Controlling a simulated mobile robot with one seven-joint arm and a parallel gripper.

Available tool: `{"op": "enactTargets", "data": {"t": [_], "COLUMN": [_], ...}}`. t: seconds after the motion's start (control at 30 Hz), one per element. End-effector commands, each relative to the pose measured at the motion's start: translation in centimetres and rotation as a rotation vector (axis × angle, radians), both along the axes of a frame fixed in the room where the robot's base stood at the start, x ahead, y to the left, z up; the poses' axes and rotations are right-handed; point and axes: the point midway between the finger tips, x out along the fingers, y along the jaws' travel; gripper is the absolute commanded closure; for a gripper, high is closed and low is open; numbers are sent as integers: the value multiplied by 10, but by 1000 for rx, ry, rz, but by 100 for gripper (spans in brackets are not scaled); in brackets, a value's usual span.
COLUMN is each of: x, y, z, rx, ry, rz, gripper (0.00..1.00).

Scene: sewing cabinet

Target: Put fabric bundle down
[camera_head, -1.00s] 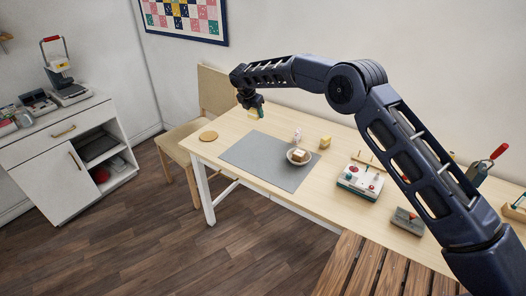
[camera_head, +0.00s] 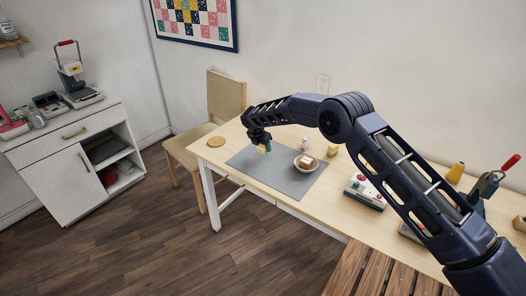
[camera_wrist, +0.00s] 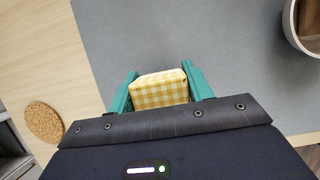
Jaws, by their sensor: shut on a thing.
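The fabric bundle (camera_wrist: 160,90) is a small yellow-and-white checked block. In the wrist view it sits between the two teal fingers of my gripper (camera_wrist: 160,84), which is shut on it. In the head view my gripper (camera_head: 265,148) points down over the grey mat (camera_head: 262,178), with a bit of yellow at its tip. I cannot tell whether the bundle touches the mat. A pale bowl (camera_head: 308,169) holding a brown-and-white piece stands on the mat to the right of my gripper. Its rim also shows at the upper right in the wrist view (camera_wrist: 289,28).
A round cork coaster (camera_head: 216,141) lies left of the mat. A small white item (camera_head: 305,144) and a yellow block (camera_head: 333,150) stand behind the bowl. A white device (camera_head: 365,192) stands farther right. The mat around my gripper looks clear.

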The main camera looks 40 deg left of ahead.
Motion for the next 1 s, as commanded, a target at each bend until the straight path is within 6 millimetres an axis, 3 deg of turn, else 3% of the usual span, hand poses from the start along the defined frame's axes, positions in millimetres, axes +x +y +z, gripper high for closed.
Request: {"op": "enactTargets", "data": {"t": [0.2, 0.6, 0.63, 0.7, 1.0], "x": [-1, 0, 0, 0, 0], "y": [0, 0, 0, 0, 0], "z": [-28, -32, -32, -32, -31], "rx": [0, 0, 0, 0, 0], "ry": [0, 0, 0, 0, 0], "rz": [1, 1, 1, 1, 1], "gripper": [71, 71, 44, 30, 28]}}
